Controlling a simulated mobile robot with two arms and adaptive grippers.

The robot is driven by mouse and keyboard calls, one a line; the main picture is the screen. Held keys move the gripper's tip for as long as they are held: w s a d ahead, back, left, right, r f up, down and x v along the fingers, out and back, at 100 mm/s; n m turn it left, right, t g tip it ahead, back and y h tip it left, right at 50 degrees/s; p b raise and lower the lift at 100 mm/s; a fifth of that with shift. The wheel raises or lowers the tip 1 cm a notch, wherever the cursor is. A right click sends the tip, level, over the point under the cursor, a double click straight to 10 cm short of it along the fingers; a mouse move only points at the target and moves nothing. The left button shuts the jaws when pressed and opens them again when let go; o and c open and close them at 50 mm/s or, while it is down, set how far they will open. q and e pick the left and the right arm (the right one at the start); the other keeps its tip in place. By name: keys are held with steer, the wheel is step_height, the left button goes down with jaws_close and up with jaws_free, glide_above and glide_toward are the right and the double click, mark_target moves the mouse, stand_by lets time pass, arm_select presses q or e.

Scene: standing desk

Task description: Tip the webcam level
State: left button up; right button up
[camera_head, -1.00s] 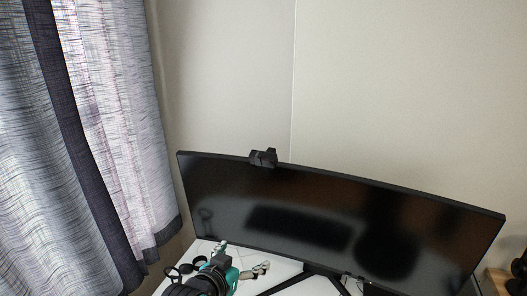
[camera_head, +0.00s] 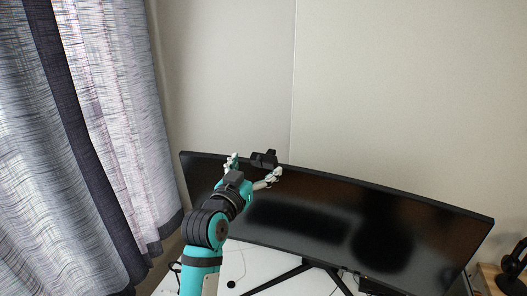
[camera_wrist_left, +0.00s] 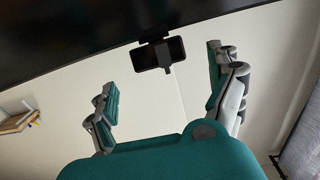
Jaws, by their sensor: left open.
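The black webcam (camera_head: 264,159) sits on the top edge of the wide curved monitor (camera_head: 330,215), left of its middle. In the left wrist view the webcam (camera_wrist_left: 158,54) hangs at the monitor's edge (camera_wrist_left: 75,62), between and beyond my fingers. My left gripper (camera_head: 254,172) is open, in front of the monitor's upper left part, just below and left of the webcam. In the left wrist view my left gripper (camera_wrist_left: 168,88) shows its two fingers wide apart with nothing between them. The webcam appears apart from both fingers. My right gripper is not in view.
The white desk (camera_head: 245,262) lies below the monitor, with the black monitor stand (camera_head: 310,266) on it. Curtains (camera_head: 85,140) hang at the left. A wooden shelf (camera_head: 490,278) with a dark object (camera_head: 516,262) is at the lower right. The wall behind is bare.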

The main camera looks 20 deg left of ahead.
mark_target(261, 161)
arm_select(q)
steer(key=w, duration=0.2)
steer(key=w+p, duration=0.1)
steer(key=w, duration=0.2)
steer(key=shift+w+d+p, duration=0.25)
steer(key=shift+w+p, duration=0.05)
steer(key=shift+w, duration=0.05)
steer(key=shift+c, duration=0.5)
